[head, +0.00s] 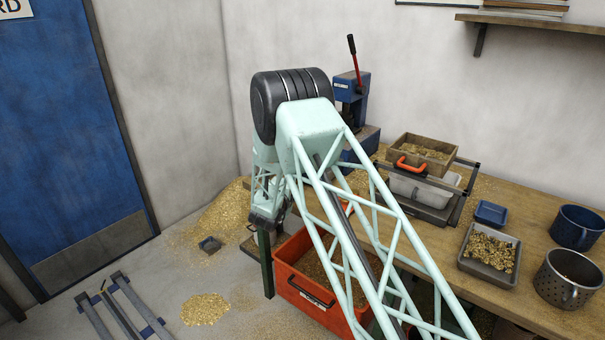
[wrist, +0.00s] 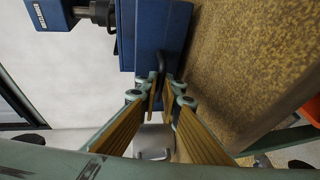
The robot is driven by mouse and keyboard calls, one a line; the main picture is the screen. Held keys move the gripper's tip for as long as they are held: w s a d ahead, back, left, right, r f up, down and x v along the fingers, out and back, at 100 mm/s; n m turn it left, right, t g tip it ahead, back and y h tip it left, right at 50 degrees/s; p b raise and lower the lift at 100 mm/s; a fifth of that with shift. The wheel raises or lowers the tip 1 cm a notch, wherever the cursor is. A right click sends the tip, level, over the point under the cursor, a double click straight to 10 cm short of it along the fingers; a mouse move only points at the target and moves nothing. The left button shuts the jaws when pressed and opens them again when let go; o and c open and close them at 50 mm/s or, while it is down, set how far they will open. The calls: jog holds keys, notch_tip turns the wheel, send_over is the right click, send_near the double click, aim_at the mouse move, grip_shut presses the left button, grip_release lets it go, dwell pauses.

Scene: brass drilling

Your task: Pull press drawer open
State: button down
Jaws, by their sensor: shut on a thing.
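The blue press (head: 352,88) with its red lever stands at the back left end of the bench in the head view; my arm covers part of its lower body. In the wrist view its blue body (wrist: 155,28) fills the top middle. A dark loop handle (wrist: 162,58) sticks out from the blue face toward me. My gripper (wrist: 163,84) has its ribbed brass-coloured fingers closed on this handle at their tips. The drawer front lies against the press, and I cannot make out a gap around it. The fingers and drawer are hidden in the head view.
The wooden bench (head: 450,238) holds a sieve box (head: 424,150) on a frame, a grey tray of brass chips (head: 489,252) and mugs to the right. An orange-red bin (head: 306,284) stands on the floor by the bench. Chip piles (head: 204,309) lie on the floor.

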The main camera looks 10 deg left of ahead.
jog(key=shift+s+a, duration=0.2)
jog(key=shift+s, duration=0.15)
jog(key=c, duration=2.8)
grip_release()
jog(key=shift+v, duration=6)
jog(key=shift+r, duration=0.15)
